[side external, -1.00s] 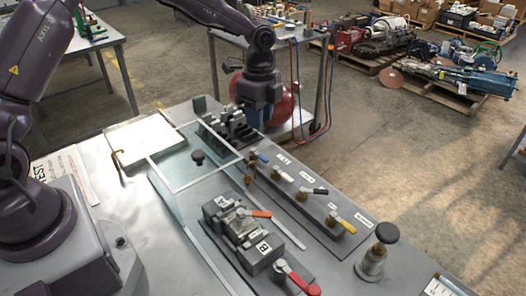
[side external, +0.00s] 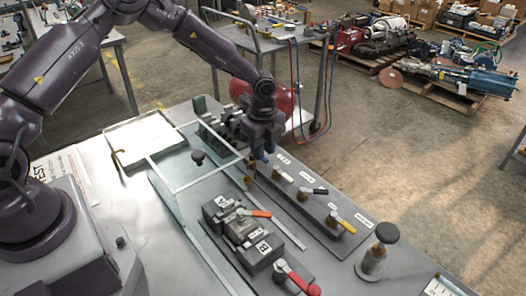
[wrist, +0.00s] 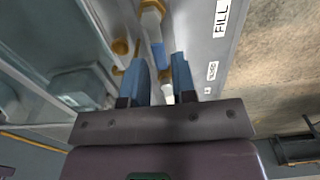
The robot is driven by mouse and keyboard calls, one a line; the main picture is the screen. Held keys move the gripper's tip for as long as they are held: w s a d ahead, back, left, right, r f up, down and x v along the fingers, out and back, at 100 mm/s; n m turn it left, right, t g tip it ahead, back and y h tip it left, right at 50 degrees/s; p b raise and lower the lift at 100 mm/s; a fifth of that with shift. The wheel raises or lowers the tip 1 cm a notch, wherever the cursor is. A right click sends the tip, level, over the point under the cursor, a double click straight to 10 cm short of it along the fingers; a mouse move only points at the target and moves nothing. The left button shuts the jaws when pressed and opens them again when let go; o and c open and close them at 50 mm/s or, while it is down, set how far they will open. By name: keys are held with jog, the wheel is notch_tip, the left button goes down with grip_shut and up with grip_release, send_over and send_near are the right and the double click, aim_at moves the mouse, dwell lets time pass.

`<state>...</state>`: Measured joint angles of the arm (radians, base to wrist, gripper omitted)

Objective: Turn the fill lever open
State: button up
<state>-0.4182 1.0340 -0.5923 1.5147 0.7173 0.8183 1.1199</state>
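The fill lever is a blue handle (wrist: 157,54) on a brass valve (wrist: 152,14), beside the FILL label (wrist: 221,17) in the wrist view. My gripper (wrist: 160,60) is open, with one blue finger on each side of the handle in that view. I cannot tell whether either finger touches it. In the side view my gripper (side external: 263,154) is low over the far end of the valve panel (side external: 318,210), and it hides most of the blue handle there.
On the same panel are levers with white (side external: 284,177), black (side external: 320,191) and yellow (side external: 347,227) handles. A clamped block with an orange lever (side external: 258,213) and a red lever (side external: 300,281) is nearer. A glass-walled frame and a black-topped post (side external: 387,233) also stand here.

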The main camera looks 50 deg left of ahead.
jog(key=shift+f, duration=0.65)
grip_shut()
